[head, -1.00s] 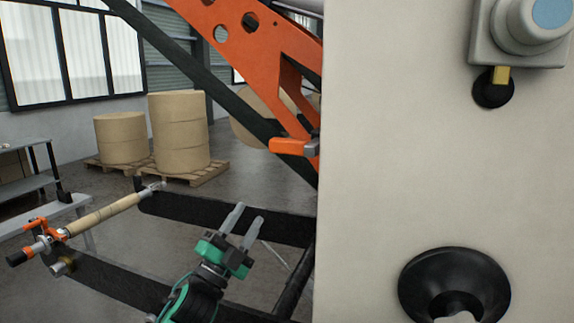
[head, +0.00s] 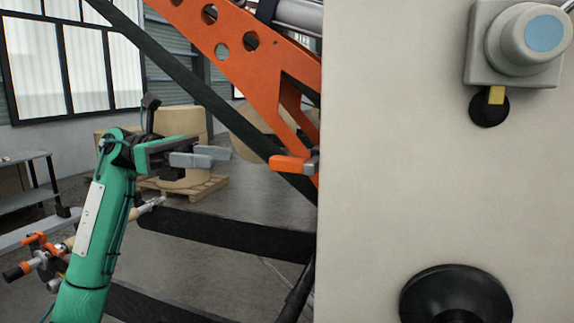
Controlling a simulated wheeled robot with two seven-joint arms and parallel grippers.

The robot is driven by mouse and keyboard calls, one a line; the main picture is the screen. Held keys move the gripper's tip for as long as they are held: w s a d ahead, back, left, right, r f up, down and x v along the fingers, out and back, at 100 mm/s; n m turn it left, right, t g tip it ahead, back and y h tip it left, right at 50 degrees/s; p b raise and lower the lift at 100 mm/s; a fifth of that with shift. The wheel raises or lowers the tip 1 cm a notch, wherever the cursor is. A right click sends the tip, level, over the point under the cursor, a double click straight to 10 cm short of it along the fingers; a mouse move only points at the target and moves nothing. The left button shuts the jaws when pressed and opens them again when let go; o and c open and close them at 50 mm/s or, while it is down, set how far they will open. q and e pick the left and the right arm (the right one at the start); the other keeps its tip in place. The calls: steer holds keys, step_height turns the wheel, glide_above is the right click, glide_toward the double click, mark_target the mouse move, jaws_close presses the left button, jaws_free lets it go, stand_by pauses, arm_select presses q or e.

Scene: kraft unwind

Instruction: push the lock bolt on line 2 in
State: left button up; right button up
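An orange handle-like bolt (head: 291,164) with a grey end sticks out beside the left edge of the beige panel, by the orange arm; I take it for the lock bolt, but no line number shows. My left gripper (head: 221,157) is left of the bolt at about its height, pointing right towards it. Its two grey fingers look apart, seen nearly side-on, with nothing between them. A clear gap shows in the picture between the fingertips and the bolt. My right gripper is out of view.
The beige panel (head: 400,160) fills the right side, with a grey round knob unit (head: 500,40) and a black cone (head: 455,290). The perforated orange arm (head: 240,50) and dark bars (head: 225,232) lie around the gripper. A roll shaft (head: 40,262) is lower left.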

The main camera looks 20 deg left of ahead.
mark_target(271, 164)
arm_select(q)
steer(key=d+p, duration=0.2)
steer(key=d, duration=0.2)
steer(key=d+p, duration=0.2)
steer(key=d, duration=0.2)
steer(key=d+p, duration=0.2)
steer(key=d, duration=0.2)
steer(key=shift+s+d+r, duration=0.15)
steer(key=shift+s+d, duration=0.05)
steer(key=shift+s, duration=0.05)
steer(key=shift+d+p, duration=0.3)
steer(key=shift+d, duration=0.35)
steer(key=shift+c, duration=0.4)
jaws_close()
